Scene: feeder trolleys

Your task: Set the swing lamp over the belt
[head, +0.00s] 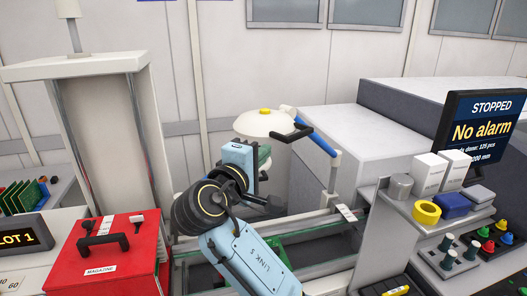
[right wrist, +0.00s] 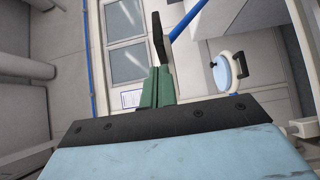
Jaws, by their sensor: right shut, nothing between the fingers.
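The swing lamp has a white dome head (head: 262,125) with a yellow knob, a black handle (head: 290,134), a blue arm (head: 319,141) and a white post (head: 334,172) beside the belt line. Its head appears behind the belt. The belt (head: 310,238) runs between pale rails, partly hidden by my right arm. My right gripper (head: 266,178) is shut and empty, below the lamp head in the picture and apart from the handle. In the right wrist view, its green and black fingers (right wrist: 156,72) are together. A white-rimmed, light-blue piece (right wrist: 228,70) there may be the lamp head. My left gripper is not in view.
A red magazine box (head: 110,262) stands at the left, near a tall white frame (head: 75,67). At the right are a console with buttons (head: 470,245), a yellow tape roll (head: 427,212), white boxes and a screen (head: 485,130) reading "STOPPED, No alarm". Grey machine housings stand behind.

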